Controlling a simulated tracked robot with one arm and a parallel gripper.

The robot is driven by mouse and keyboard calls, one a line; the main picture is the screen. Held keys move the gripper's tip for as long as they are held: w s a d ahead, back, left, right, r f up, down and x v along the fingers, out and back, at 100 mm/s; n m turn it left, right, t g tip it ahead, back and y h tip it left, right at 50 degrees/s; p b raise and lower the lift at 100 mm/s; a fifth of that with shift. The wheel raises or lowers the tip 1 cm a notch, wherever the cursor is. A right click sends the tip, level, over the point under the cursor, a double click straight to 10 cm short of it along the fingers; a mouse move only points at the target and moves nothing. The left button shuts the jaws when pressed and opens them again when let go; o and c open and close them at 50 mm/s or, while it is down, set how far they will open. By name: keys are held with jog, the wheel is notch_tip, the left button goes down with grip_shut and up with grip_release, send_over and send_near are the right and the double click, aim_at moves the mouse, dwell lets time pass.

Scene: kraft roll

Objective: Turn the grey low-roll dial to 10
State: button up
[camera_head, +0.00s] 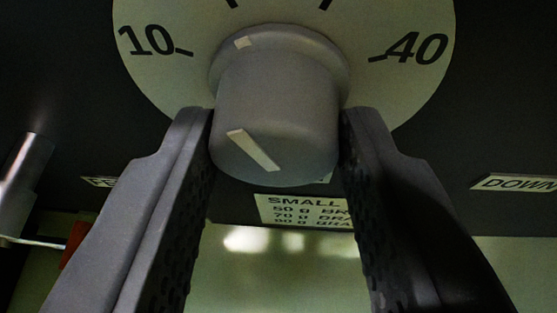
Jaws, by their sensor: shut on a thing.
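The grey low-roll dial (300,95) is a round knob on a pale scale plate (410,85) in the upper middle of the head view. The plate reads 10 at the left and 40 at the right, with two ticks at the top whose numbers are out of frame. A white bar on the knob's front face slants to the upper left. A small white mark on its rear rim also sits at the upper left, between the 10 tick and the top left tick. My gripper (277,128) is shut on the knob, one finger on each side.
The plate is on a dark panel (490,100). A label reading SMALL (290,208) is below the knob, and a DOWN label (515,183) is at the right. A metal cylinder (25,170) and a red part (76,243) are at the left.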

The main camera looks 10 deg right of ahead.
jog(key=shift+s, duration=0.1)
jog(key=shift+a+n+g+h+p, duration=0.1)
jog(key=shift+n+g+h+p, duration=0.3)
jog(key=shift+n+h, duration=0.6)
jog(key=n+h+p, duration=0.1)
jog(key=n, duration=0.1)
jog(key=shift+f+n+p, duration=0.1)
jog(key=shift+n+p, duration=0.2)
jog(key=shift+p, duration=0.05)
jog(key=shift+n+h, duration=0.4)
jog(key=shift+p, duration=0.3)
jog(key=o, duration=1)
jog(key=shift+a, duration=0.1)
